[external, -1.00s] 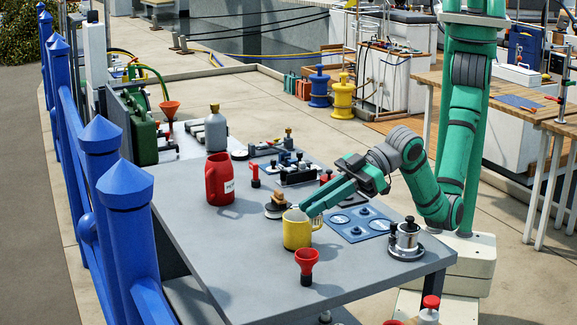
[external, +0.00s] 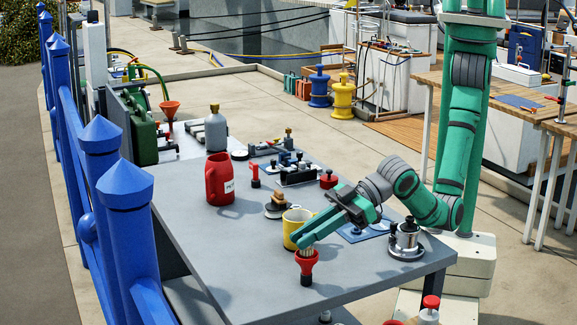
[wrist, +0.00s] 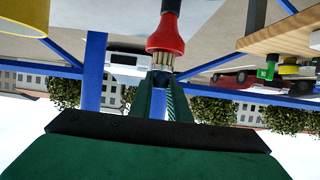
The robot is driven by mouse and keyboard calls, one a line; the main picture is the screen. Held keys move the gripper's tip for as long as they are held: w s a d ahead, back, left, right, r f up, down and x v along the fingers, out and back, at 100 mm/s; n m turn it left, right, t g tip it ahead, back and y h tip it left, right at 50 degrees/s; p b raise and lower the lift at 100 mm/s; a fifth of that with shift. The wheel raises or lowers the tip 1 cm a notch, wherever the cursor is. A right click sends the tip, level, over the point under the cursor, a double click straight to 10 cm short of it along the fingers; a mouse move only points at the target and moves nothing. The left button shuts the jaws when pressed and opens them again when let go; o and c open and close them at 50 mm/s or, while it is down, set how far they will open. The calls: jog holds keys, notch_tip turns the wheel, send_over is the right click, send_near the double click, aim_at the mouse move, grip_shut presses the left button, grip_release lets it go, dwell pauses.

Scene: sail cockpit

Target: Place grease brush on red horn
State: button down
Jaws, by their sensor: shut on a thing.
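The red horn (external: 307,262) stands upright on a dark base near the front edge of the grey table, its wide mouth up. My gripper (external: 303,244) is right above that mouth, shut on the grease brush (wrist: 163,62), of which only a small tan, striped part shows between the fingertips and the horn. In the wrist view, which is upside down, the horn (wrist: 166,36) is just beyond my gripper (wrist: 160,82). The brush's tan end meets or overlaps the horn's rim; I cannot tell whether it touches. The rest of the brush is hidden by the fingers.
A yellow mug (external: 291,228) stands close behind my gripper. A red jug (external: 219,180), a round brown-topped piece (external: 279,200) and a silver pot (external: 405,240) stand on the grey table (external: 235,270). The table's front left is clear.

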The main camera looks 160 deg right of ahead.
jog(key=c, duration=1.7)
grip_release()
jog(key=shift+o, duration=0.2)
jog(key=shift+r, duration=0.15)
jog(key=v, duration=1.2)
